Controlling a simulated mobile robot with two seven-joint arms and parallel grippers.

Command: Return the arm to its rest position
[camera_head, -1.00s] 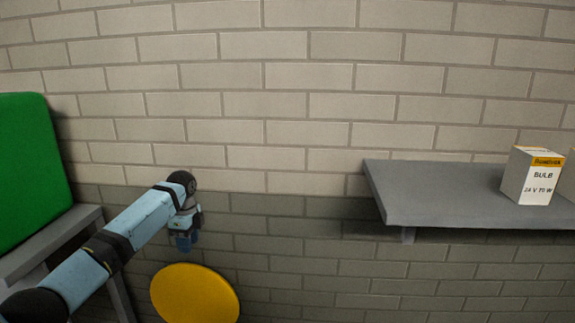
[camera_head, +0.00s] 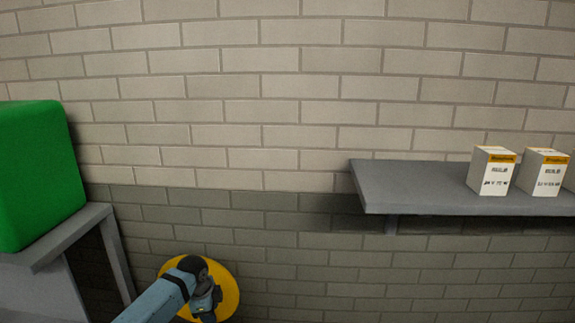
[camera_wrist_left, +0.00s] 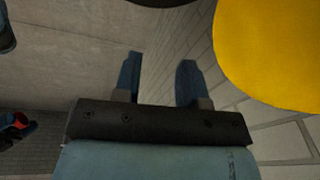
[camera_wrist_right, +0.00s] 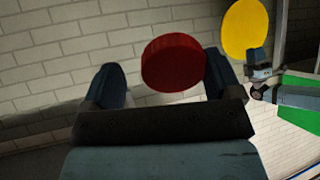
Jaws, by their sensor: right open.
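My left arm comes in low at the left in the head view, with the left gripper (camera_head: 207,308) pointing down in front of a yellow disc (camera_head: 232,290). In the left wrist view its two fingers (camera_wrist_left: 158,66) are apart with nothing between them; the yellow disc (camera_wrist_left: 275,50) is at the upper right. My left arm (camera_wrist_right: 305,97) also shows there at the right.
A grey shelf (camera_head: 400,190) with white-and-orange boxes (camera_head: 492,172) projects at the right. A green block (camera_head: 38,175) sits on a grey stand (camera_head: 75,232) at the left. A brick wall (camera_head: 270,90) closes the back. The space below the shelf looks clear.

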